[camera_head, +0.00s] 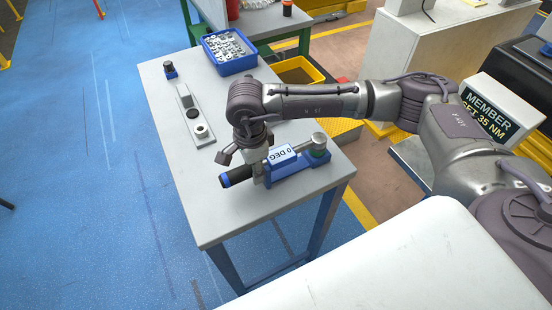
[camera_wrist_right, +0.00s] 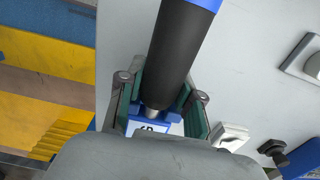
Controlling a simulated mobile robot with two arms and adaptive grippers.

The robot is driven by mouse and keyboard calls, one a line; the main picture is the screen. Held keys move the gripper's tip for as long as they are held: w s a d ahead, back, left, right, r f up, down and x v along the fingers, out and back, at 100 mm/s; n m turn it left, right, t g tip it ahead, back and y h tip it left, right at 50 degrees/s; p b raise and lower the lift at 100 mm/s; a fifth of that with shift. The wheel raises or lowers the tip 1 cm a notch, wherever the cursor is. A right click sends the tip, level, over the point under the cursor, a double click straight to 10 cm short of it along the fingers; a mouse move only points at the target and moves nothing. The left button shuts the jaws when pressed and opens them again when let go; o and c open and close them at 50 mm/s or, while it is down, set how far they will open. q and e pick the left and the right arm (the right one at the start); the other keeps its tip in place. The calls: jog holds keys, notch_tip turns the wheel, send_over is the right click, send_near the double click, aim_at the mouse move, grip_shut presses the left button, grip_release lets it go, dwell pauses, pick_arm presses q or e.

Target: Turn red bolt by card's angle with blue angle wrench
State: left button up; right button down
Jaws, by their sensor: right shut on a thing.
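The blue angle wrench (camera_head: 300,166) is at the near right of the grey table, with a screen reading "0 DEG", a black grip at its left and a grey-green round head at its right. My right gripper (camera_head: 262,174) points down and is shut on the wrench around its black grip. In the right wrist view, the green-padded fingers (camera_wrist_right: 163,95) stand either side of the black grip (camera_wrist_right: 180,50). I cannot tell whether the wrench touches the table. No red bolt can be made out, and no card with an angle shows. My left gripper is not in view.
A grey plate fixture (camera_head: 190,103) with a ring lies at the table's left. A small black-and-blue tool (camera_head: 170,70) stands behind it. A blue bin of metal parts (camera_head: 232,67) and a yellow bin (camera_head: 318,76) are at the back. A sign (camera_head: 486,100) reads "MEMBER", "35 NM". The table's front left is clear.

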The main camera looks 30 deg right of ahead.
jog(key=shift+r, duration=0.15)
jog(key=shift+r+p, duration=2.05)
jog(key=shift+r, duration=2.35)
jog(key=c, duration=1.5)
grip_release()
grip_shut()
